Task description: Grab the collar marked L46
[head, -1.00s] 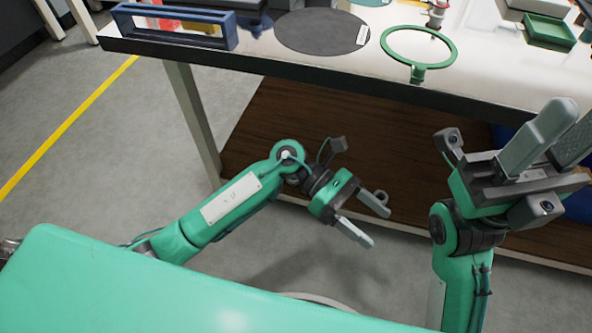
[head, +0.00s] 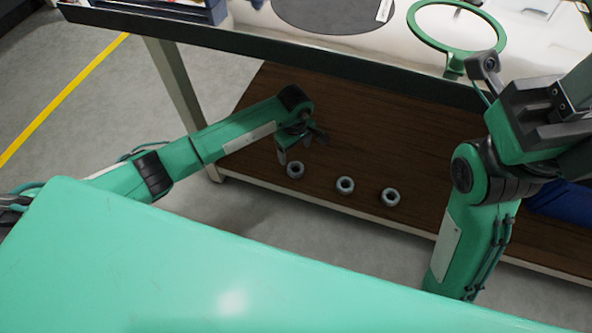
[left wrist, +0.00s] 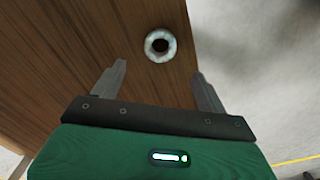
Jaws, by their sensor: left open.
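Three grey ring-shaped collars lie in a row on the brown lower shelf: a left one (head: 295,170), a middle one (head: 345,185) and a right one (head: 390,197). No marking can be read on any, so I cannot tell which is L46. My left gripper (head: 300,147) is open and empty, just above and behind the left collar. In the left wrist view, one collar (left wrist: 160,45) shows beyond the gap between the open fingers (left wrist: 160,84), apart from both.
The lower shelf (head: 255,165) has a pale front edge and lies under the white tabletop (head: 420,60). On top are a green ring (head: 410,20), a dark disc (head: 330,12) and a blue frame (head: 216,12).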

